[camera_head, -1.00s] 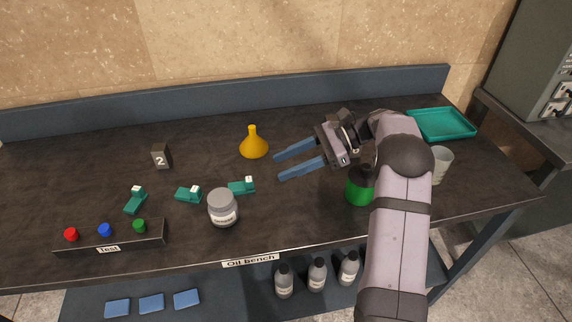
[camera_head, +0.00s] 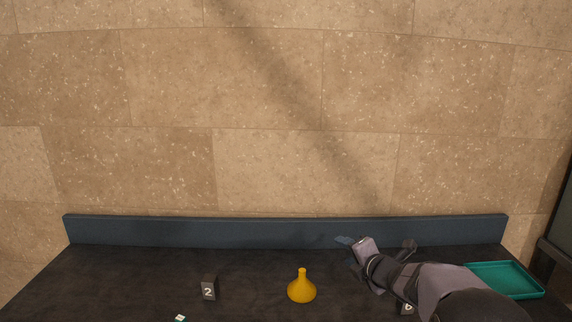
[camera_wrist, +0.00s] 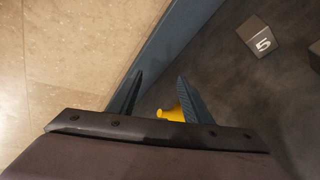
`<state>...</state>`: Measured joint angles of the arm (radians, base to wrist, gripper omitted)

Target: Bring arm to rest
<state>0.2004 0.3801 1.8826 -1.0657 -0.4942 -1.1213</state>
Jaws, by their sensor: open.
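My gripper (camera_head: 346,243) is at the back of the dark bench (camera_head: 130,280), in front of the blue back rail (camera_head: 200,231). In the wrist view the two fingers of my gripper (camera_wrist: 158,95) stand apart with nothing held between them. My arm comes in from the lower right in the head view.
A block marked 2 (camera_head: 209,288) is farther left. A block marked 5 (camera_wrist: 260,36) shows in the wrist view. A teal tray (camera_head: 505,280) lies at the right.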

